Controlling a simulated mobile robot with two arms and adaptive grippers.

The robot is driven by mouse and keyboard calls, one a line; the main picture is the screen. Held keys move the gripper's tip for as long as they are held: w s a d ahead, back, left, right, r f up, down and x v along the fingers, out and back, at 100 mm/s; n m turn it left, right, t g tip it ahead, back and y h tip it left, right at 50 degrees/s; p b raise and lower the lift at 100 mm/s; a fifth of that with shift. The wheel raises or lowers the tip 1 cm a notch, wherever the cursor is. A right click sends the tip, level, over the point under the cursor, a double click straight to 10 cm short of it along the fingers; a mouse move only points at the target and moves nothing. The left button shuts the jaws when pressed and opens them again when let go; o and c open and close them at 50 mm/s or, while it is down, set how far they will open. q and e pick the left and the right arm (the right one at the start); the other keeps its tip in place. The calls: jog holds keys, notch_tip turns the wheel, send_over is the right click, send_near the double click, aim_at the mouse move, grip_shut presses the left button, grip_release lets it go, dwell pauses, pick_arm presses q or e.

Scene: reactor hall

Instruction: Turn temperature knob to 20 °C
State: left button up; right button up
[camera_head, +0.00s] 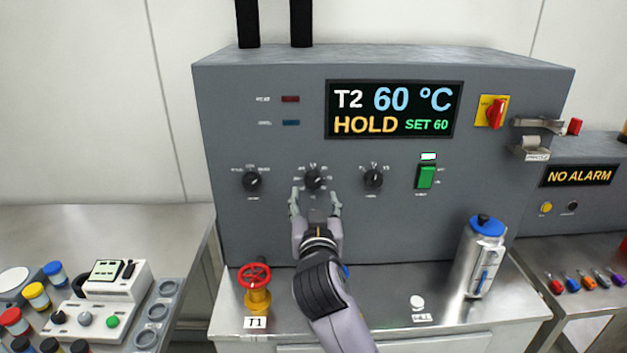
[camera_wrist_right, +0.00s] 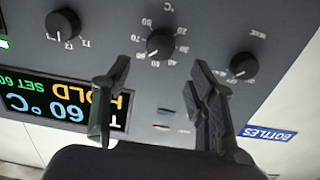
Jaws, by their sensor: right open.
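The temperature knob (camera_head: 315,179) is the black middle one of three dials on the grey panel. In the right wrist view, which is inverted, this knob (camera_wrist_right: 160,42) has a ring of numbers and a °C mark; its white pointer line seems to point lower left, but the exact number is hard to read. The display (camera_head: 394,110) reads T2, 60 °C, HOLD, SET 60. My right gripper (camera_head: 316,199) is open in front of the panel, just below the knob. In the wrist view its fingers (camera_wrist_right: 160,72) are spread and empty, apart from the knob. My left gripper is out of view.
Other knobs sit left (camera_head: 252,181) and right (camera_head: 373,178) of it, close by. A green switch (camera_head: 426,177) and a red rotary switch (camera_head: 496,112) are further right. A red valve wheel (camera_head: 254,275) and a silver bottle (camera_head: 480,258) stand on the steel ledge below.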

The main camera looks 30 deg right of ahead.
aim_at(313, 182)
jog(key=p+x, duration=0.1)
jog(key=x, duration=0.6)
jog(key=shift+s, duration=0.1)
jog(key=shift+c, duration=0.4)
jog(key=c, duration=1)
